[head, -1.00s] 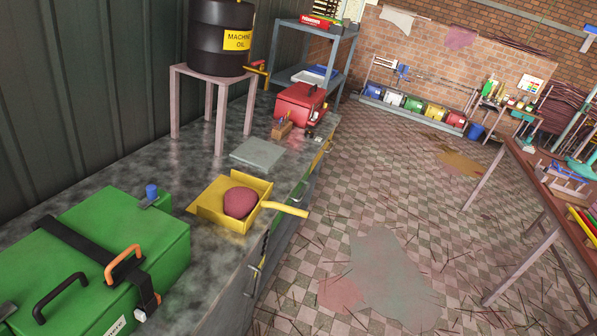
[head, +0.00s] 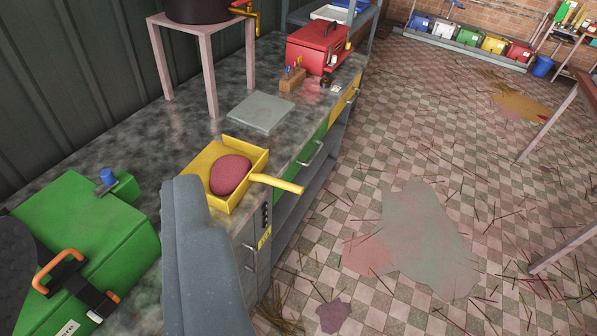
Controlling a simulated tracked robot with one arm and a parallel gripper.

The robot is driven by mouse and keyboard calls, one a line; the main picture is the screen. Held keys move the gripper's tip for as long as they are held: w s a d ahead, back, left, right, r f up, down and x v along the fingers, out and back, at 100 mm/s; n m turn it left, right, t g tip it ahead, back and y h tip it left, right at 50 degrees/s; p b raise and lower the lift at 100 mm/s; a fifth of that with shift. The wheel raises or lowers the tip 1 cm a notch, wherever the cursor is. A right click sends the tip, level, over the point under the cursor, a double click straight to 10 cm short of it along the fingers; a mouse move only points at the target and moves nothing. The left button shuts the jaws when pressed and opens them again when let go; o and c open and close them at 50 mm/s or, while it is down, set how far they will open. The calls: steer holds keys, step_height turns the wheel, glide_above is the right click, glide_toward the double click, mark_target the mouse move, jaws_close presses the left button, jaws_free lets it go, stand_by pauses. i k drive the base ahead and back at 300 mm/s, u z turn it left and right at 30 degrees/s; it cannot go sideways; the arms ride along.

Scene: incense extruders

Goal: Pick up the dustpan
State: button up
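The yellow dustpan (head: 208,158) sits on the dark mottled workbench top in the head view. Its handle (head: 277,183) points right and reaches past the bench's front edge. A dark red lump (head: 231,175) lies in the pan. A grey part of my arm stands in the lower middle of the view and covers the pan's near left corner. My gripper's fingertips do not show, so I cannot see whether it touches anything.
A green case (head: 85,225) with an orange handle stands at the left on the bench (head: 200,130). A flat grey plate (head: 260,113) lies behind the dustpan. A red toolbox (head: 318,48) and a pink-legged stand (head: 208,70) are farther back. The tiled floor at right is strewn with thin sticks.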

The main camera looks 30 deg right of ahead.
mark_target(226, 170)
steer(key=z, duration=0.45)
steer(key=i, duration=1.05)
steer(key=u, duration=0.05)
